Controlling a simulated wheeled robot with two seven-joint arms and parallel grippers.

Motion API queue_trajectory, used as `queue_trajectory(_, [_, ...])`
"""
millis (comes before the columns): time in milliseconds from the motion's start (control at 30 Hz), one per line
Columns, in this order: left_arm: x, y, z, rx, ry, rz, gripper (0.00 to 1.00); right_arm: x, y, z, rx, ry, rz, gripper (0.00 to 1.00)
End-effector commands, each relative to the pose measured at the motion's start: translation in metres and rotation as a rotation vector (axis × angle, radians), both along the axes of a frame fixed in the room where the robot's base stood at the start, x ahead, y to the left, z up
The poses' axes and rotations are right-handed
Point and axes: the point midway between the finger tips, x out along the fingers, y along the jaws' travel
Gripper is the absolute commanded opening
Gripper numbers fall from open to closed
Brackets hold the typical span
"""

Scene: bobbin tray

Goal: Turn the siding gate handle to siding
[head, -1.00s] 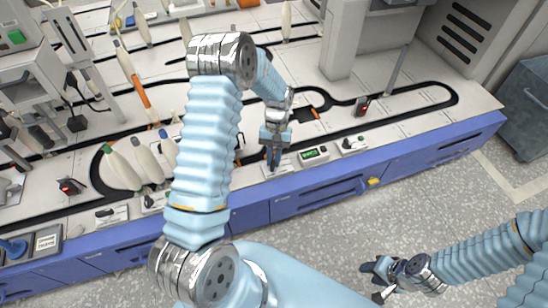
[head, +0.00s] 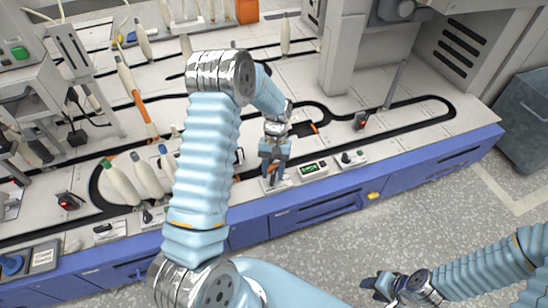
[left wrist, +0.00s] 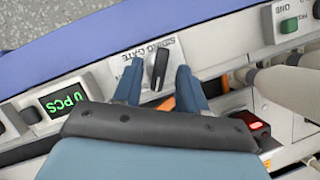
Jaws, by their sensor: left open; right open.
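The siding gate handle (left wrist: 161,66) is a black knob on a white plate (left wrist: 136,62) lettered SIDING GATE, in the left wrist view. It stands nearly upright in the picture, tilted slightly. My left gripper (left wrist: 157,82) is open, its two blue fingers pointing at the plate with the handle between or just beyond their tips; I cannot tell the exact depth. I see no contact with the handle. In the head view my left gripper (head: 271,174) is over the bench's front edge and hides the handle. My right gripper (head: 384,287) is open and empty above the floor.
A green 0 PCS display (head: 311,169) and another knob panel (head: 350,157) sit right of my left gripper. Pale bobbins (head: 148,175) stand to its left. A red-lit device (left wrist: 258,126) is close by in the wrist view. Open floor lies in front of the bench.

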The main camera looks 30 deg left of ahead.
Motion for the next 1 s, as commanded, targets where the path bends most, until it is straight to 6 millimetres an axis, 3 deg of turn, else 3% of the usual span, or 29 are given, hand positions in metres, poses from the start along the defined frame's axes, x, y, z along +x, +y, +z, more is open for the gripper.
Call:
queue_trajectory(500, [0.041, 0.015, 0.104, 0.001, -0.004, 0.000, 0.41, -0.001, 0.002, 0.007, 0.003, 0.002, 0.004, 0.43])
queue_trajectory(700, [0.047, 0.017, 0.120, 0.000, -0.002, 0.001, 0.41, -0.001, 0.003, 0.008, 0.004, 0.003, 0.006, 0.43])
queue_trajectory(1000, [0.047, 0.017, 0.121, 0.000, -0.001, 0.001, 0.41, -0.001, 0.003, 0.008, 0.004, 0.003, 0.006, 0.43])
